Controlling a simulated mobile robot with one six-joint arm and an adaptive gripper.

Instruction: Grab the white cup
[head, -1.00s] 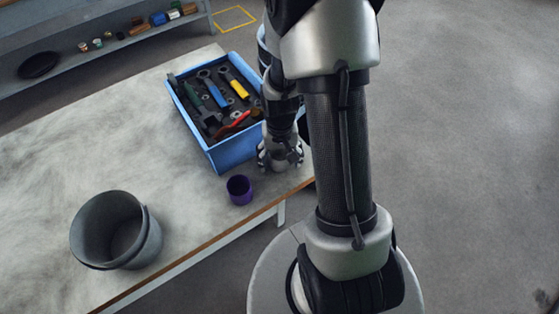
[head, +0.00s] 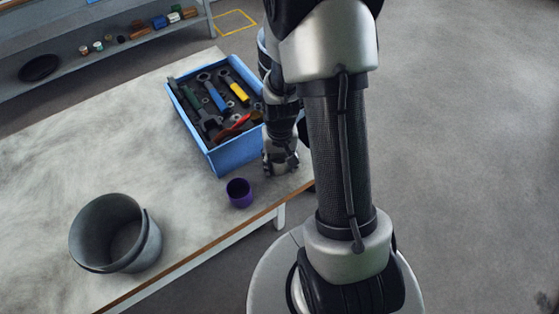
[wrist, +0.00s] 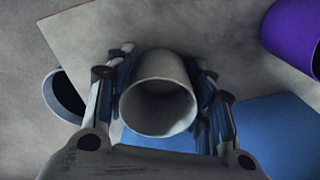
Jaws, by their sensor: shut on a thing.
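The white cup (wrist: 158,92) is in the middle of the wrist view, its round open mouth facing the camera. My gripper (wrist: 160,88) has one finger on each side of it and is shut on it. In the head view my gripper (head: 281,162) is low at the table's right edge, beside the blue toolbox. The white cup cannot be made out clearly there. I cannot tell whether it still touches the table.
A purple cup (head: 239,192) stands just left of my gripper. The blue toolbox (head: 238,153) holds several tools. A grey bucket (head: 149,243) stands at the table's front left. The table's (head: 70,155) left part is clear.

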